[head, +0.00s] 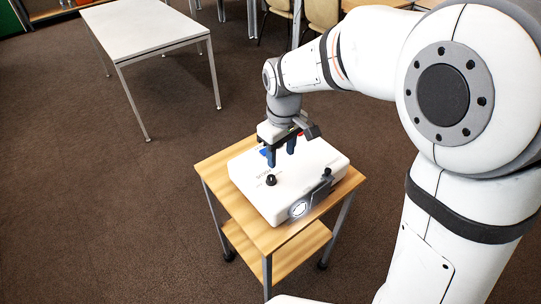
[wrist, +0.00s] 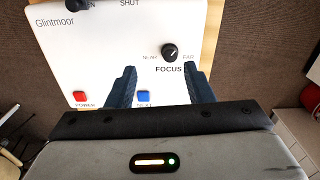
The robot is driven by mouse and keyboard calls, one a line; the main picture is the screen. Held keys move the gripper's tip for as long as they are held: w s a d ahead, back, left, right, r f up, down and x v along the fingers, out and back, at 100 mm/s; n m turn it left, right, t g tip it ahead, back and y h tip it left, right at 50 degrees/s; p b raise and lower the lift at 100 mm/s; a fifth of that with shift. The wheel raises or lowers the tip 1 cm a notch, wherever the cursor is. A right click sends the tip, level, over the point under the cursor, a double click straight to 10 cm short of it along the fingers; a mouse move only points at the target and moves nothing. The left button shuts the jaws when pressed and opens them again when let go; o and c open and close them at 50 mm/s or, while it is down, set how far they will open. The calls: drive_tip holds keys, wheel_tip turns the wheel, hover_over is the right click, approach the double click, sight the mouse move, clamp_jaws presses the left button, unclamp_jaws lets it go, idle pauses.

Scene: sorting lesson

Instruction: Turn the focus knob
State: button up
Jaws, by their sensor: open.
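The focus knob (wrist: 169,51) is a small round black knob on the projector's white top, between the words NEAR and FAR and above FOCUS in the wrist view. It carries a light mark, too small to read surely. In the head view the knob (head: 271,180) stands near the projector's front left side. The white projector (head: 250,188) sits on a wooden trolley. My gripper (head: 281,158) is open and empty above the projector, pointing down, beyond the knob. In the wrist view my gripper (wrist: 160,71) has its dark blue fingers apart, with the knob ahead of them and nothing between them.
A red POWER button (wrist: 79,97), a blue button (wrist: 143,97) and a black shutter lever (head: 327,172) also sit on the projector. The trolley (head: 212,172) has narrow free edges. A white table (head: 140,25) stands at the back left; open carpet lies between.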

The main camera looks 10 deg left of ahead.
sight(271, 177)
drive_tip(key=shift+a+f+n, duration=0.2)
drive_tip(key=shift+a+f, duration=0.15)
drive_tip(key=shift+a, duration=0.25)
drive_tip(key=shift+a+f+n, duration=0.2)
drive_tip(key=shift+a+f, duration=0.15)
drive_tip(key=shift+a, duration=0.25)
wheel_tip(271, 177, down, 8)
drive_tip(key=shift+r, duration=0.2)
drive_tip(key=shift+c, duration=0.2)
drive_tip(key=c, duration=0.9)
drive_tip(key=shift+c, duration=0.2)
